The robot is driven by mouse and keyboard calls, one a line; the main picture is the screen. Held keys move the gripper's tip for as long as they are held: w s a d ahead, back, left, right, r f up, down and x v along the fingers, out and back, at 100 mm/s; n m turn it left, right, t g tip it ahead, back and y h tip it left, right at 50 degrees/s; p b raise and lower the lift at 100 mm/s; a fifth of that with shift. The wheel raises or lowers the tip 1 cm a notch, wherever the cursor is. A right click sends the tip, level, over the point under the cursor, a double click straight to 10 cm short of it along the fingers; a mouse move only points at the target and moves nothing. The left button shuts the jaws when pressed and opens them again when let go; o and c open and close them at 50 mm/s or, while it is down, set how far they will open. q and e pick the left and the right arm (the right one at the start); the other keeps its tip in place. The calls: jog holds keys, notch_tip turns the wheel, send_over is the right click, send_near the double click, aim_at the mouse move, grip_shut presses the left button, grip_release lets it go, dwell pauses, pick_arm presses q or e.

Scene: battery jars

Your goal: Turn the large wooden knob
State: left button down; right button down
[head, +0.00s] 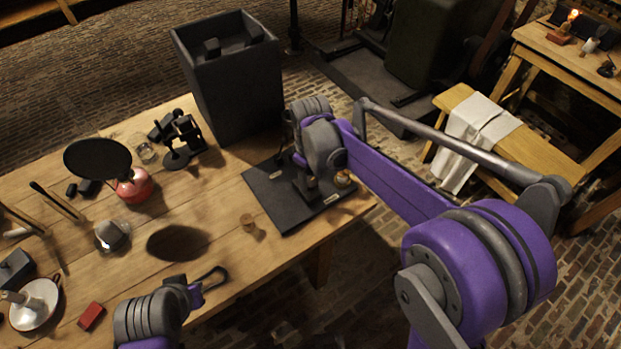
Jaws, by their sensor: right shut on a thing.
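My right gripper (307,187) points down at the dark flat board (270,207) near the table's right corner. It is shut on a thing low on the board. The wrist and fingers hide that thing, so I cannot make out whether it is the large wooden knob. A small rounded brownish piece (343,180) shows just right of the gripper, at the board's right edge. My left gripper (196,292) is at the bottom left, over the table's front edge and away from the board. Its fingers are too unclear to read.
A tall dark box (232,90) stands behind the board. A cork-like piece (248,222) lies left of the board. A red burner (135,187), a black stand (180,140), a red block (91,316) and a candle holder (34,303) crowd the table's left side.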

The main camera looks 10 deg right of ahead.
aim_at(310, 181)
jog(key=m, duration=1.2)
jog(key=shift+m+b, duration=0.35)
jog(key=shift+m, duration=0.05)
jog(key=m, duration=1.1)
jog(key=shift+m, duration=0.4)
jog(key=shift+c, duration=1.3)
grip_release()
notch_tip(310, 181, up, 11)
jog(key=shift+p, duration=0.3)
